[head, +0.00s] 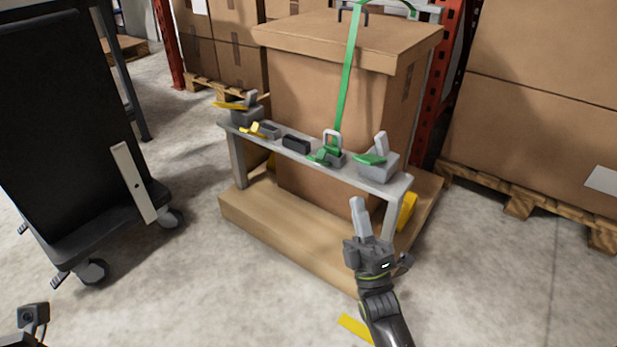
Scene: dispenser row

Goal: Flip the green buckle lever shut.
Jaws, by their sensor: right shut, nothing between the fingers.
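A green buckle (328,156) sits on the narrow grey shelf (400,186) in front of a big carton. A green strap (345,85) runs down from the carton's top to a pale metal loop at this buckle. Its green lever appears to stick out toward the front left; its exact angle is too small to tell. To its right a larger grey unit (383,168) has a green flap and an upright grey piece. My right gripper (357,203) is shut and empty, pointing up in front of the shelf's right end, apart from both. My left gripper is not in view.
A grey unit with a yellow lever (238,106), a small yellow-levered buckle (262,130) and a dark block (297,144) sit farther left on the shelf. The carton (325,110) stands behind. A black cart (75,140) stands left; floor between is clear.

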